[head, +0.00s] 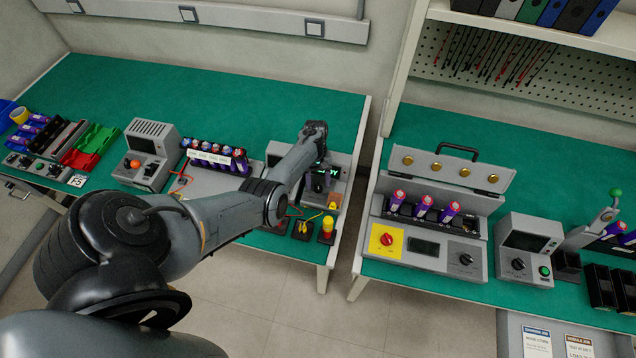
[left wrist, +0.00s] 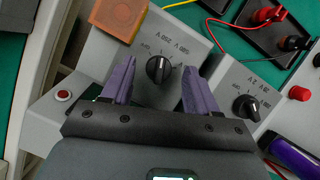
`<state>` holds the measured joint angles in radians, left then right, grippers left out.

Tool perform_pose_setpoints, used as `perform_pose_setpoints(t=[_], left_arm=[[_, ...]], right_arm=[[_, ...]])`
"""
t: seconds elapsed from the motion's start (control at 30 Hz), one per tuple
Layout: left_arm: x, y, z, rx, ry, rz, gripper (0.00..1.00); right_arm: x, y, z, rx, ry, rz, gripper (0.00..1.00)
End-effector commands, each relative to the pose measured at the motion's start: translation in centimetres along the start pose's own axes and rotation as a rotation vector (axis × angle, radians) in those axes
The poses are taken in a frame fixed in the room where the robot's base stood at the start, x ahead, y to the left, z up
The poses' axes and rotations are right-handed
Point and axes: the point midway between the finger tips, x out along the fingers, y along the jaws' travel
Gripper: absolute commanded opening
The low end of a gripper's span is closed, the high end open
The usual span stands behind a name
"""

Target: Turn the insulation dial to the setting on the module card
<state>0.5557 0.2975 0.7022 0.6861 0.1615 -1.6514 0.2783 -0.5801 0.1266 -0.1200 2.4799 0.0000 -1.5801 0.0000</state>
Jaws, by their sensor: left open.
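The insulation dial (left wrist: 158,69), a black knob with a white pointer line, sits on a grey panel with voltage marks such as 250 V and 500 V. My left gripper (left wrist: 159,72) is open, its two purple fingers on either side of the dial; I cannot tell if they touch it. In the head view my left gripper (head: 320,178) is over the grey tester (head: 338,163) at the right end of the left bench and hides this dial. The module card (head: 578,346), with an orange header, shows at the bottom right; its setting is too small to read.
A second black dial (left wrist: 246,107) is right of the first in the wrist view. An orange block (left wrist: 120,18) and a red button (left wrist: 63,96) are close by. Red and yellow leads lie near the tester. A gap separates the left bench (head: 240,95) from the right bench.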

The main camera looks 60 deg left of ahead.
Motion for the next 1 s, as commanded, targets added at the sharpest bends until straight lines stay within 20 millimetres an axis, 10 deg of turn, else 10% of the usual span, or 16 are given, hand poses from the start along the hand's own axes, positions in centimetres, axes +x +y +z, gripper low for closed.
perform_pose_setpoints(t=[0.5, 1.0], left_arm=[[-8.2, 0.0, -0.1, -0.001, 0.002, 0.0, 0.59], [-9.5, 0.0, 0.0, -0.001, 0.001, 0.0, 0.59]], right_arm=[[-1.0, -0.1, -0.3, 0.005, 0.001, -0.004, 0.43], [-1.0, -0.2, -0.4, 0.009, 0.002, -0.008, 0.43]])
